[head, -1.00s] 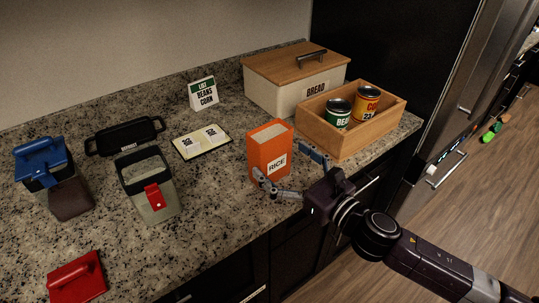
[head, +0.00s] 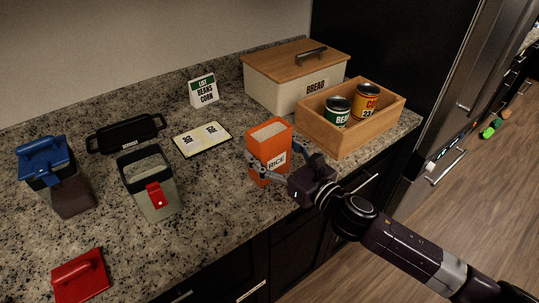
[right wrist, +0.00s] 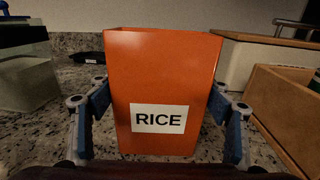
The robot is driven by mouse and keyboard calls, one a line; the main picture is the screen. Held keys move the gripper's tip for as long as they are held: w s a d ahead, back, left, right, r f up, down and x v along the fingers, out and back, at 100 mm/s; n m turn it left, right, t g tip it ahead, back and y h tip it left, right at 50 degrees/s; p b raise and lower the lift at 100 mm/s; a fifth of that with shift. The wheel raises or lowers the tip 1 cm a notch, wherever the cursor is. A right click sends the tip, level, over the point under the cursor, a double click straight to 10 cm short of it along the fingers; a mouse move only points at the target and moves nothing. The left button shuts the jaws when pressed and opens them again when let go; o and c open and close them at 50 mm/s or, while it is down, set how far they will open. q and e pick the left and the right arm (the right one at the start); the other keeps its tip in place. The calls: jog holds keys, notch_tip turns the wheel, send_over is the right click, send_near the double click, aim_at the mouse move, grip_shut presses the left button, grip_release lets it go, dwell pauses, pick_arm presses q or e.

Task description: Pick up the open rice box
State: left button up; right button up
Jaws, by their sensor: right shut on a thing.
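The open rice box (head: 267,145) is orange with a white RICE label and stands upright near the counter's front edge. Pale contents show at its open top in the head view. My right gripper (head: 268,172) is around the box from the front, one finger on each side, shut on it. In the right wrist view the box (right wrist: 163,80) fills the middle, between the blue-padded fingers of the gripper (right wrist: 160,115). Whether the base is clear of the counter cannot be told. My left gripper is not in view.
A wooden crate (head: 345,143) with two cans stands close right of the box. A bread bin (head: 282,91) is behind. A container with a red latch (head: 160,203), a card (head: 202,148) and a red lid (head: 80,283) are to the left. Bare counter lies between.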

jog(key=c, duration=0.5)
jog(key=shift+r, duration=0.1)
jog(key=shift+c, duration=1.1)
